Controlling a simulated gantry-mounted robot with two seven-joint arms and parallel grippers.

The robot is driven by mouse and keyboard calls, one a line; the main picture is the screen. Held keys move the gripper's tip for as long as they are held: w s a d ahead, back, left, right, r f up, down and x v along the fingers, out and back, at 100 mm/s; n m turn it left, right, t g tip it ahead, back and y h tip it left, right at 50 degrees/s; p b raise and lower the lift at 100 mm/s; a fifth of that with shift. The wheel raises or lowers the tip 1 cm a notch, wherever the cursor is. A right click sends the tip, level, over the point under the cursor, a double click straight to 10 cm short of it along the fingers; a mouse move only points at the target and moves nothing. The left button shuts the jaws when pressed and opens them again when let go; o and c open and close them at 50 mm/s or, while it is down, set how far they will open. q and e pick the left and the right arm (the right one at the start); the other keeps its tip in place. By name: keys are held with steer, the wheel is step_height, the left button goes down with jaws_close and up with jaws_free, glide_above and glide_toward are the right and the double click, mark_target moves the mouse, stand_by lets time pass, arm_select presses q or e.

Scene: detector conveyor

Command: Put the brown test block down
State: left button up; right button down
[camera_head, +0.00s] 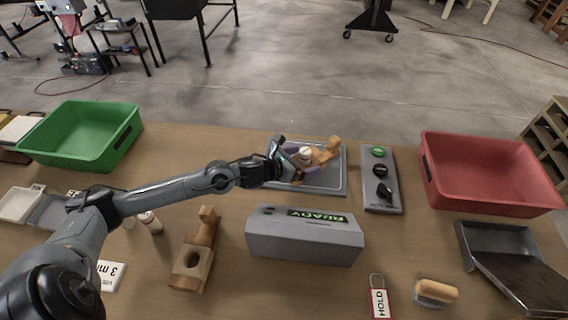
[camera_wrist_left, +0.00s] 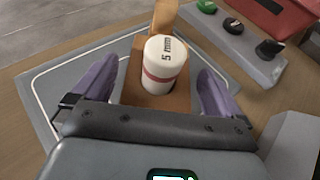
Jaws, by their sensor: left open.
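The brown test block (camera_head: 328,152) rests on the grey pad with a white outline (camera_head: 337,181). In the left wrist view the block (camera_wrist_left: 128,92) shows a raised post at its far end. A white cylinder with a red band (camera_wrist_left: 166,62), marked 5 mm, stands upright in it. My left gripper (camera_head: 303,158) is over the pad. Its purple fingers (camera_wrist_left: 157,90) are open, one on each side of the block, with gaps visible between them and the block. The block's near end is hidden behind the gripper body. My right gripper is in neither view.
A grey box with a READY display (camera_head: 303,243) stands in front of the pad. A button panel (camera_head: 381,187) is to its right. A second wooden block with a hole (camera_head: 191,262) lies front left. Green (camera_head: 84,140) and red (camera_head: 487,180) bins stand at the sides.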

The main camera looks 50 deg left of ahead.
arm_select(q)
steer(key=p+v, duration=0.1)
steer(key=v, duration=0.7)
steer(key=shift+s+r, duration=0.1)
steer(key=shift+s, duration=0.2)
steer(key=shift+s+a+r+p, duration=0.25)
steer(key=shift+s+p, duration=0.4)
steer(key=shift+s+r+p, duration=0.3)
steer(key=shift+s+p, duration=0.1)
steer(key=shift+s, duration=0.25)
